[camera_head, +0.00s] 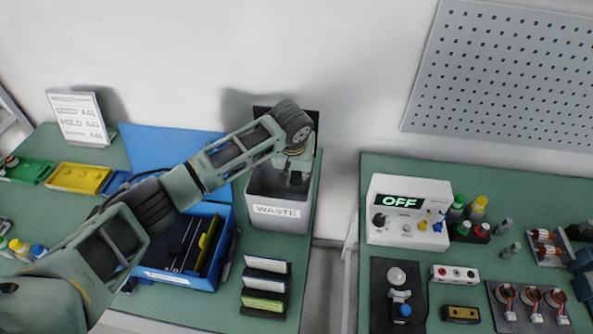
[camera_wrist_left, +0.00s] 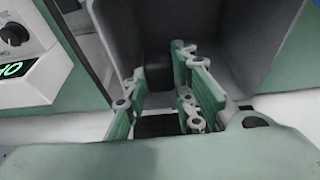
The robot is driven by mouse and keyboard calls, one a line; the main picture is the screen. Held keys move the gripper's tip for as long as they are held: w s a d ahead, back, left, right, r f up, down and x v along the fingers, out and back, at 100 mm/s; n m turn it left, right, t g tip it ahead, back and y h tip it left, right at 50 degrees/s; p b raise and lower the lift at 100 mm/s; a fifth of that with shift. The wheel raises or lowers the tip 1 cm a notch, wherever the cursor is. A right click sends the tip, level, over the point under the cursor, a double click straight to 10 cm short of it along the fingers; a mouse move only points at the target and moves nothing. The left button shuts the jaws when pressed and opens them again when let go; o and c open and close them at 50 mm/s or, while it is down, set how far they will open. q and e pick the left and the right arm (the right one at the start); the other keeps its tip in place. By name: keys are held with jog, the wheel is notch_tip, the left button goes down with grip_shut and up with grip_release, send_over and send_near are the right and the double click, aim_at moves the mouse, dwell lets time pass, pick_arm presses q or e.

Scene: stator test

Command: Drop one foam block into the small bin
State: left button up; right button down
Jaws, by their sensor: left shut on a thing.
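The small bin (camera_head: 279,224) is a grey open box with a WASTE label, standing at the right end of the left bench. My left gripper (camera_head: 296,179) reaches down into its mouth from above. In the left wrist view, the bin's grey inner wall (camera_wrist_left: 235,45) surrounds the fingers of my left gripper (camera_wrist_left: 160,68). The gripper is shut on a dark grey foam block (camera_wrist_left: 160,76), seen between the fingertips; its outline is hard to separate from the dark bin interior. My right gripper is not in view.
A blue crate (camera_head: 178,278) with dark and yellow strips stands left of the bin. Several small boxes (camera_head: 264,285) lie in front of it. A gap separates this bench from the right bench, which carries a white device (camera_head: 408,212) reading OFF.

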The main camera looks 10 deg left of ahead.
aim_at(297, 184)
pick_arm(q)
notch_tip(297, 184, down, 5)
jog(key=shift+f+b, duration=0.2)
jog(key=shift+b, duration=0.7)
jog(key=shift+f+b, duration=0.6)
jog(key=shift+f, duration=0.9)
jog(key=o, duration=0.8)
